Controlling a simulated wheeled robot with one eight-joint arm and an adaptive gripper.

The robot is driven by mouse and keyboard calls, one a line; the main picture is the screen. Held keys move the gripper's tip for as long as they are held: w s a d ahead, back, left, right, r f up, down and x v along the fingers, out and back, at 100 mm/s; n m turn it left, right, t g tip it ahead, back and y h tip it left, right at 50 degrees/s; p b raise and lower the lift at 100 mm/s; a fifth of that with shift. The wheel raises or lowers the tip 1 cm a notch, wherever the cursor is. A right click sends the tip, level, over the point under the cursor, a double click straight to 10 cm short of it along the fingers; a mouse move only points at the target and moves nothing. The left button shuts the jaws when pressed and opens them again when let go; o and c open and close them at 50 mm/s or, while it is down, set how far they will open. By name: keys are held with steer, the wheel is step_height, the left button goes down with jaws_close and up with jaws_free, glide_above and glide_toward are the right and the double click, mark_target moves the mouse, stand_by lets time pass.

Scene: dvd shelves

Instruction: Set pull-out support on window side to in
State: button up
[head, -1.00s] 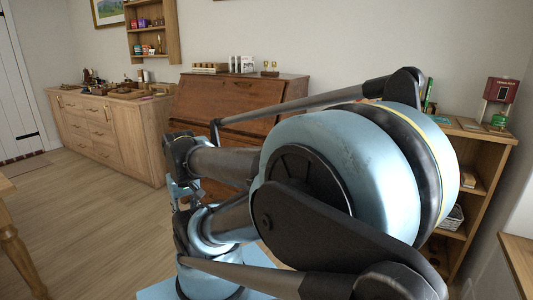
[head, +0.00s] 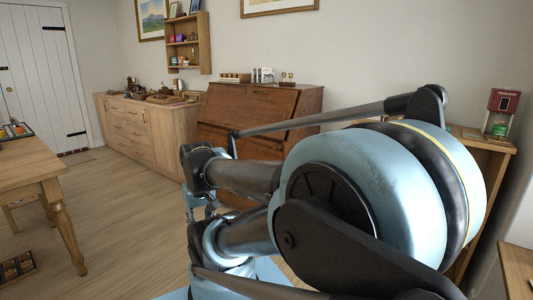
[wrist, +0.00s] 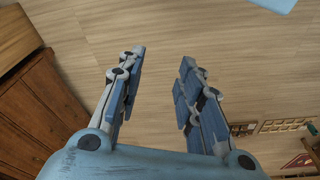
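The brown wooden bureau (head: 245,106) with a sloped front stands against the wall, beyond my arm in the head view. My arm covers its lower and right parts, and I cannot make out the pull-out support on the window side. In the wrist view, reddish-brown wooden furniture (wrist: 38,112), probably the bureau, shows at the left edge. My gripper (wrist: 160,62) is open and empty above the wood floor, apart from this furniture. In the head view the gripper is mostly hidden behind my arm.
A light wood sideboard (head: 150,128) stands left of the bureau. A wooden table (head: 35,165) is at the left. A shelf unit (head: 488,150) with a red dispenser (head: 501,112) stands at the right, near a wooden ledge (head: 517,270). Open floor (head: 130,220) lies between table and bureau.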

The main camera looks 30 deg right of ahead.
steer(key=shift+o, duration=0.3)
steer(key=shift+s+r, duration=0.2)
steer(key=shift+s, duration=0.05)
steer(key=w+d+r+m+t+h, duration=0.1)
steer(key=w+d+r+m+h, duration=0.2)
steer(key=w+d, duration=0.6)
steer(key=w+d+r+m+h, duration=0.3)
steer(key=w+d, duration=0.4)
steer(key=w, duration=0.4)
steer(key=w+d+r+m+t+h, duration=0.1)
steer(key=w+d+r+m+h, duration=0.2)
steer(key=w+d, duration=0.6)
steer(key=w+d+f+m+t+h, duration=0.15)
steer(key=w+d+f+h, duration=0.35)
steer(key=w+d, duration=0.5)
steer(key=w+d+f+m+t+h, duration=0.1)
steer(key=w+d+f+m+h, duration=0.2)
steer(key=w+d+f, duration=0.55)
steer(key=x, duration=1.7)
steer(key=shift+w+d+r, duration=0.2)
steer(key=shift+w+r, duration=0.1)
steer(key=shift+w, duration=0.1)
